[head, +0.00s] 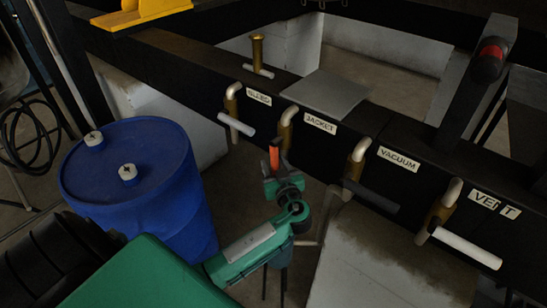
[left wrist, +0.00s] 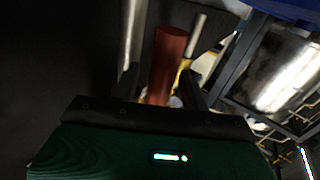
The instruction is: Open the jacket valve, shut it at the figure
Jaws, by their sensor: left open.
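The jacket valve (head: 285,132) is a brass body with a pale bent pipe, beside the JACKET label (head: 320,123) on the dark beam. Its red-orange lever (head: 274,157) points down and toward me in the head view. My green left gripper (head: 279,178) is at the lever's near end. In the left wrist view the red lever (left wrist: 167,62) stands between the two dark fingers of the open gripper (left wrist: 162,88). I cannot tell whether either finger touches it. No gauge or readable figure shows. My right gripper is not in view.
Valves labelled BLEED (head: 259,97), VACUUM (head: 398,159) and VENT (head: 494,204) share the beam; their levers stick out toward me. A blue drum (head: 130,190) stands left of my arm. A grey plate (head: 325,93) lies on the beam, and a red-capped post (head: 490,60) rises at right.

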